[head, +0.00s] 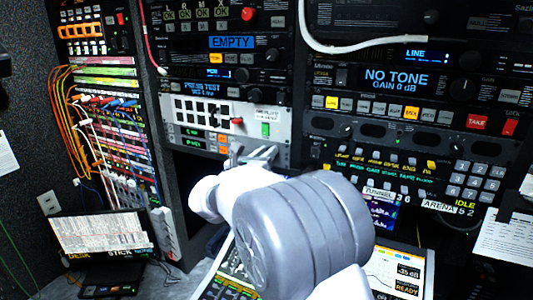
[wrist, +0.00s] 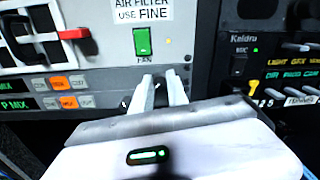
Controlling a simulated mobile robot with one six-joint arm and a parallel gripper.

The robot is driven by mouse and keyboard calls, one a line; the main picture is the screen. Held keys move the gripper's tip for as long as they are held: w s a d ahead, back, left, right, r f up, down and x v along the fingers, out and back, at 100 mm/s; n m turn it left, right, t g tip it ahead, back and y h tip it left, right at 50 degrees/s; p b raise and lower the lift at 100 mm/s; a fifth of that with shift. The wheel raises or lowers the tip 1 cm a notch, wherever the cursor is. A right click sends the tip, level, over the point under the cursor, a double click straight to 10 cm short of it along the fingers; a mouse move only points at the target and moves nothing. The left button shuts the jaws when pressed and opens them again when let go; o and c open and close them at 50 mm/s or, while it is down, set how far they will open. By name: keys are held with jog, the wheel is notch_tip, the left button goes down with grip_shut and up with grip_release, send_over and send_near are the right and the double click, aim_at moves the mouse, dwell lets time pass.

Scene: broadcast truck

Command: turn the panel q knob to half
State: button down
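My gripper (wrist: 160,77) is at the lower edge of a light grey panel (wrist: 110,65), below a green FAN switch (wrist: 142,41). Its two pale fingers stand apart with a dark gap between them, and I see nothing clearly held there. In the head view my gripper (head: 258,152) reaches the same grey panel (head: 275,112), with my arm covering what lies below. I cannot read a "panel q" label in either view. A knob at the fingertips, if there is one, is hidden or too small to make out.
A red lever (wrist: 73,34) sticks out on the grey panel. To the right is a black unit (head: 400,150) with rows of small keys.

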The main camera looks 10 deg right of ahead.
jog(key=shift+f+m+b, duration=0.1)
jog(key=shift+m+b, duration=0.2)
jog(key=shift+b, duration=0.35)
jog(key=shift+s+d+m+y+b, duration=0.1)
jog(key=shift+m+y+b, duration=0.2)
jog(key=shift+m+b, duration=12.5)
